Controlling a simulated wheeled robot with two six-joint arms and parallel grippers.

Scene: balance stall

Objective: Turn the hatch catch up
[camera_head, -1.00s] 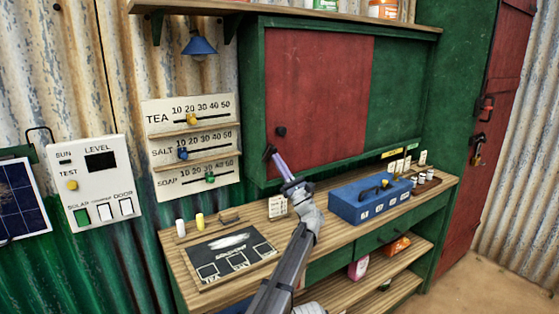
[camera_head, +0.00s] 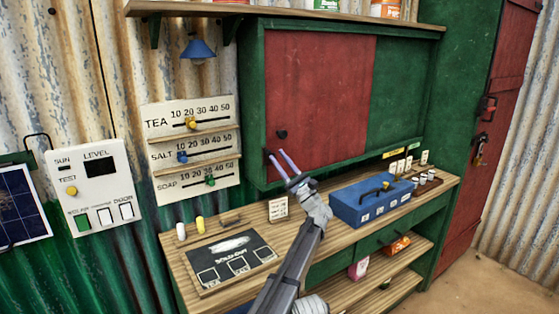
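The red hatch panel (camera_head: 325,95) sits in a green frame on the wall. A small round black knob (camera_head: 281,134) is near its lower left edge. A small dark piece (camera_head: 267,152) shows at the frame below the knob, partly hidden by a fingertip; I cannot tell for sure whether it is the catch. My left gripper (camera_head: 276,153) reaches up from the bottom, its two pale purple fingers spread and empty. The fingertips are just below the knob, close to the frame's lower left; I cannot tell whether they touch it. My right gripper is not in view.
The wooden counter (camera_head: 225,292) below holds a blue box (camera_head: 350,203), a small card (camera_head: 278,208) and a dark board (camera_head: 228,255). A slider panel (camera_head: 190,148) and a white switch panel (camera_head: 92,185) are on the left wall.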

